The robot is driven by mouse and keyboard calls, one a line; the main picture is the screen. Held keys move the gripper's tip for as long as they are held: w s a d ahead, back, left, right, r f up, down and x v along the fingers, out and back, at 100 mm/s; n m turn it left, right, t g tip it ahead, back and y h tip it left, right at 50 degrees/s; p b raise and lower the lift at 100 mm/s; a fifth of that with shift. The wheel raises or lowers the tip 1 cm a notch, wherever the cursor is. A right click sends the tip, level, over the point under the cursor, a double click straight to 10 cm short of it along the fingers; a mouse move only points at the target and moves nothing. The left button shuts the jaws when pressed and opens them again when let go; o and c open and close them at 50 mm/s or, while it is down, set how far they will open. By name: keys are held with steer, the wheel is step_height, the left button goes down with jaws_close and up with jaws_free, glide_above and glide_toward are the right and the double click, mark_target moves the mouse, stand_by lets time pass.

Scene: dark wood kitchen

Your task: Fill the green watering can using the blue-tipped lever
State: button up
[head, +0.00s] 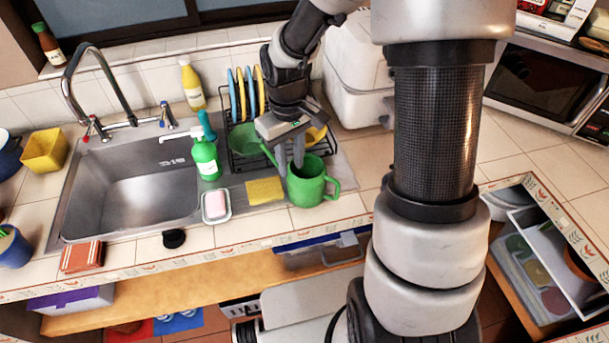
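The green watering can (312,188) stands on the counter right of the sink, below the dish rack, with its handle on the right. My gripper (290,168) points down at the can's left rim, with its fingertips overlapping the can. I see a narrow gap between the fingers, but cannot tell whether they grip the rim. The blue-tipped lever (166,114) is at the right of the tall curved faucet (100,75). A red-tipped lever (91,127) is at its left. The steel sink (135,190) below looks empty.
The dish rack (237,163) stands behind my gripper. A yellow bottle (192,86) stands behind the sink.

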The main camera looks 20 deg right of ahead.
mark_target(292, 175)
step_height(292, 175, down, 5)
steer(key=shift+f, duration=0.1)
steer(key=shift+s+a+f, duration=0.15)
steer(key=shift+f, duration=2.5)
steer(key=shift+c, duration=0.5)
jaws_close()
